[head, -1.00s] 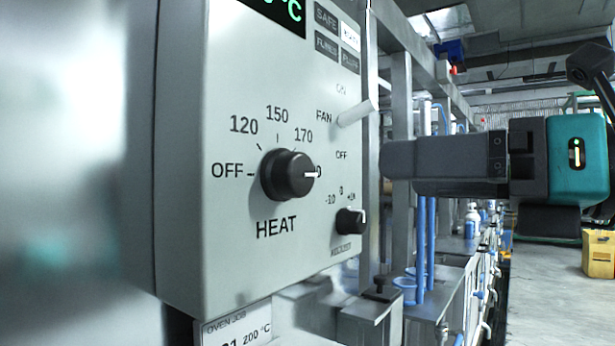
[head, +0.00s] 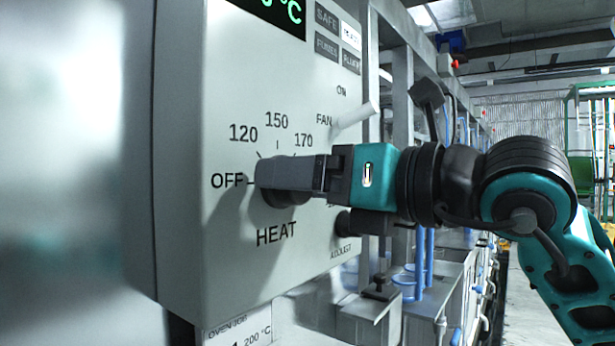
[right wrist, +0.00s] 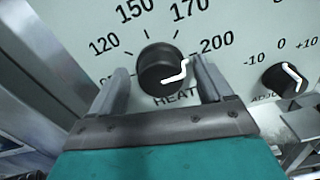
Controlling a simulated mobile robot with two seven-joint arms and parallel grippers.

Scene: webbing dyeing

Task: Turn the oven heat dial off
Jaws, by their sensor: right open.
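The black HEAT dial (head: 285,199) is on the grey control panel (head: 190,240). In the head view my right gripper (head: 268,173) covers most of it. In the right wrist view the dial (right wrist: 158,72) lies between the two open fingers (right wrist: 160,66), one on each side with a visible gap. Its white pointer mark is turned to the right side, toward 200. OFF is printed at the dial's left in the head view. My left gripper is not in view.
A white FAN lever (head: 355,115) sticks out above and right of the dial. A small ADJUST knob (right wrist: 285,80) sits to the right, partly hidden behind my arm in the head view. A green display (head: 280,12) is at the panel's top.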

